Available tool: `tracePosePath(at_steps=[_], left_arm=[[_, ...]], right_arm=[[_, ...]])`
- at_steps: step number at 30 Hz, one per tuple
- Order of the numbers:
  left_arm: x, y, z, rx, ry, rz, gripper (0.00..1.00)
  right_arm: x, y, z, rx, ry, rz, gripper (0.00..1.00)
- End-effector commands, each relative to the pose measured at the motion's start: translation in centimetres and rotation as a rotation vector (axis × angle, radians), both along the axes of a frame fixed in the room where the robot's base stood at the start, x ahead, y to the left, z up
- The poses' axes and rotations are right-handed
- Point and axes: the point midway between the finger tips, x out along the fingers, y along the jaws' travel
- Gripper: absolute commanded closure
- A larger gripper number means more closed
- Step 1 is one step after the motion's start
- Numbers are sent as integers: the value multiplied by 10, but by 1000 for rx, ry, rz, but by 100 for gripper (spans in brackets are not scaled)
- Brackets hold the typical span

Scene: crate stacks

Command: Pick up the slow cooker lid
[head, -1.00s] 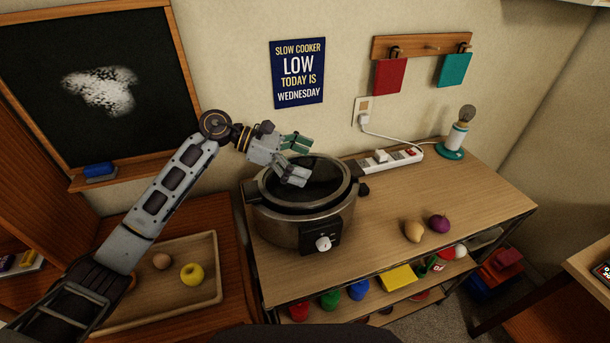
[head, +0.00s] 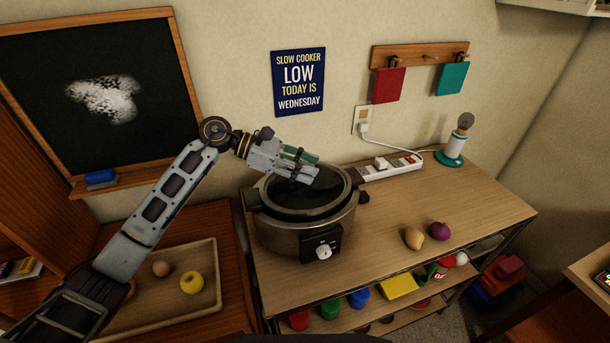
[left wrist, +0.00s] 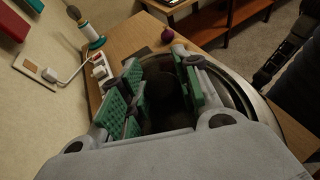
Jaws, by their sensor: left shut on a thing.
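The slow cooker (head: 285,238) is a round metallic pot with a dark front panel and a white knob, standing at the left end of the wooden table. Its dark lid (head: 335,192) shows at the top of the pot, partly covered by my gripper. I cannot tell whether it rests fully on the rim. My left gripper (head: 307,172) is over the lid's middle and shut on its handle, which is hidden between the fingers. In the left wrist view the green-padded fingers (left wrist: 158,92) stand on both sides of the dark lid centre. My right gripper is not in view.
A power strip (head: 392,169) with a cord and a lamp (head: 454,150) stand behind and right of the cooker. A yellow-brown onion (head: 413,238) and a purple onion (head: 439,231) lie right. A wooden tray (head: 215,262) with fruit is left. The table's middle is clear.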

Motion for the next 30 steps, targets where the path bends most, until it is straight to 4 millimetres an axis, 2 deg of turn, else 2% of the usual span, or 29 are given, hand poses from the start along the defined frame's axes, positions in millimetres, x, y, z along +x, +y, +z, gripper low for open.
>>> tracePosePath(at_steps=[1, 8, 24, 30], left_arm=[[-2, 1, -13, 19, 15, -3, 100], [-1, 1, -2, 19, 14, -2, 100], [-1, 0, 68, 9, 2, -2, 100], [-1, 0, 87, 7, 4, -3, 100]], right_arm=[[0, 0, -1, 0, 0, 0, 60], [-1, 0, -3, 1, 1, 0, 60], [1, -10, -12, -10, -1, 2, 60], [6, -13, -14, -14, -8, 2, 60]])
